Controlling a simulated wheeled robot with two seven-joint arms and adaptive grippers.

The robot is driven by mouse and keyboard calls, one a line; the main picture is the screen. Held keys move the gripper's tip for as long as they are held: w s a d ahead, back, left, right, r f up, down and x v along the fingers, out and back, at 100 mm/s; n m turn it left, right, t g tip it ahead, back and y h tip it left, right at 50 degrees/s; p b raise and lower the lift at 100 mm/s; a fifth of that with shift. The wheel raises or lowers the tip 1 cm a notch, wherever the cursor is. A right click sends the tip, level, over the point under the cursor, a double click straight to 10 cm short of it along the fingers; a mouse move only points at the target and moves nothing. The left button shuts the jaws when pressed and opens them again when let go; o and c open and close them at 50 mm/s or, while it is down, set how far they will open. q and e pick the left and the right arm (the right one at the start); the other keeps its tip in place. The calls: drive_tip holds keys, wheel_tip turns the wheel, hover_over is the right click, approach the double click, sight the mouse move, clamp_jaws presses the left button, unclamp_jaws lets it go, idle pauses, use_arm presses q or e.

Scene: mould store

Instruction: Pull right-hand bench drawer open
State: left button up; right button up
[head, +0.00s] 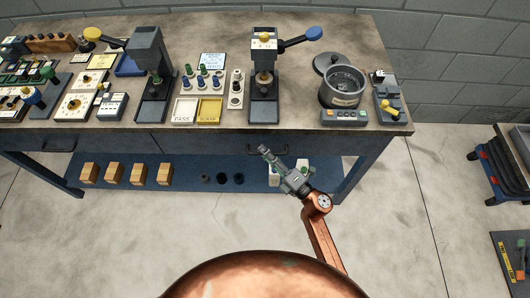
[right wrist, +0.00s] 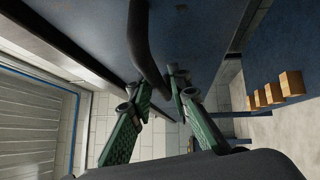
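The right-hand bench drawer (head: 215,142) sits under the bench top and looks shut, flush with the bench front. Its dark bar handle (head: 285,151) is partly covered by my right gripper (head: 265,149) in the head view. In the right wrist view the handle (right wrist: 141,45) is a dark curved bar running down to the fingertips. My right gripper (right wrist: 158,88) has its green-padded fingers apart, with the bar's end between or just beyond the tips. I cannot tell whether they touch it. My left gripper is out of view.
The bench top (head: 225,118) carries presses, trays, a pot (head: 342,88) and small fixtures. A blue lower shelf (head: 205,167) holds several wooden blocks (head: 138,174). A cart (head: 492,170) stands at the right. The floor before the bench is clear.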

clamp_jaws()
idle(0.7)
